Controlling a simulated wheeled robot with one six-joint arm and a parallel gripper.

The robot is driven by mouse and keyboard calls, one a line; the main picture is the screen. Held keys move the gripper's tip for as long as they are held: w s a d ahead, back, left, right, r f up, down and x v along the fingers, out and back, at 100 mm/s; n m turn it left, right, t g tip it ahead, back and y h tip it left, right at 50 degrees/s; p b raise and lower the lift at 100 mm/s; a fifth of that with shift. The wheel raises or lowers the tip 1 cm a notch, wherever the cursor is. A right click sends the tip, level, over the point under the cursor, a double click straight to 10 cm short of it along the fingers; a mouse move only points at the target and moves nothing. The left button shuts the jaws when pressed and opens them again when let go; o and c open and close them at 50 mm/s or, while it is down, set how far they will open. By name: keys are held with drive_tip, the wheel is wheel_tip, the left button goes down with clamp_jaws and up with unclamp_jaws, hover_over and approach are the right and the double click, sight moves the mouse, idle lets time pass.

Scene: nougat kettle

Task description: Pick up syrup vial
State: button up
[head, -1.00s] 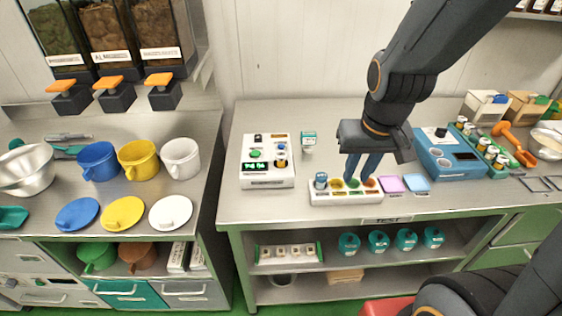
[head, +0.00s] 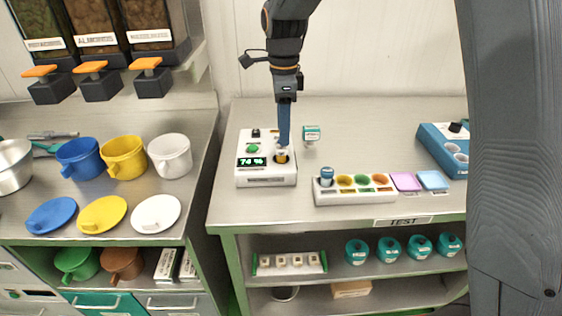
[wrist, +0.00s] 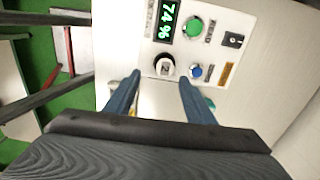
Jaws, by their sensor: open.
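A small vial with a pale cap and an amber body (head: 282,158) stands in the socket of the white meter (head: 262,178); I take it as the syrup vial. The vial also shows in the wrist view (wrist: 164,66), just beyond and between my fingertips. My gripper (head: 283,143) is over the meter, fingers pointing down, close above the vial. In the wrist view my gripper (wrist: 160,80) is open with nothing held. The fingers hide part of the meter's top in the head view.
The meter has a green button (wrist: 193,27), a blue button (wrist: 196,72) and a display reading 74 %. A white rack (head: 350,194) with a capped vial (head: 327,176) stands to the right. A small teal-labelled container (head: 311,134) is behind. Mugs and lids are on the left counter.

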sight(281, 149)
wheel_tip(281, 149, down, 2)
drive_tip(key=shift+a+f+p, duration=0.1)
drive_tip(key=shift+p, duration=0.2)
drive_tip(key=shift+w+a+f+p, duration=0.15)
drive_tip(key=shift+f+p, duration=0.25)
drive_tip(key=shift+f, duration=0.55)
drive_tip(key=shift+w+d+f+p, duration=0.15)
drive_tip(key=shift+f+p, duration=0.3)
drive_tip(key=shift+f, duration=0.45)
drive_tip(key=shift+w+a+f+p, duration=0.15)
drive_tip(key=shift+f+p, duration=0.25)
drive_tip(key=shift+f, duration=0.55)
drive_tip(key=shift+c, duration=0.2)
drive_tip(key=c, duration=1.2)
